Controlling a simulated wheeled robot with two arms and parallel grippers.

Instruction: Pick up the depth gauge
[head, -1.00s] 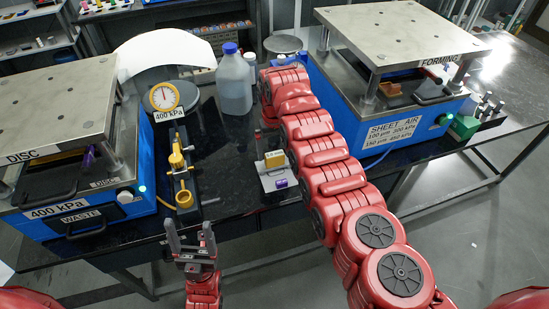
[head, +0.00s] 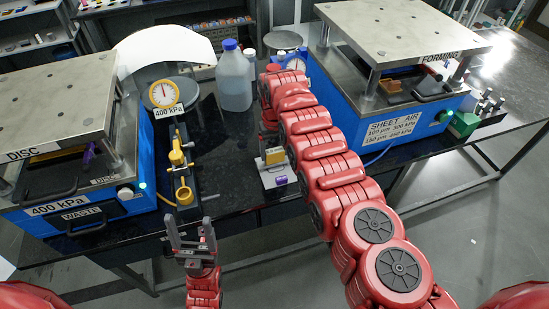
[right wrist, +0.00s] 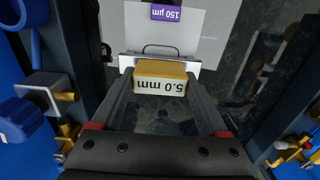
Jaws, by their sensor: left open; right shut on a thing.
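The piece that looks like the depth gauge is a yellow block (right wrist: 160,82) marked "5.0 mm". It also shows in the head view (head: 274,156), by the front edge of the bench. My right gripper (right wrist: 158,88) is shut on the block, with one finger on each side. In the head view the right arm hides most of this gripper. Behind the block is a silver bracket with a dark wire handle (right wrist: 160,50). A pale plate (right wrist: 205,25) with a purple "150 µm" label lies just beyond. My left gripper (head: 190,238) is open and empty, in front of the bench.
A blue press (head: 75,218) stands at left, and a blue forming press (head: 415,120) at right. A yellow dial gauge (head: 163,93) and a dark fixture (head: 181,165) stand beside the left press. A bottle (head: 235,80) stands behind. Bare bench (head: 225,160) lies between fixture and block.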

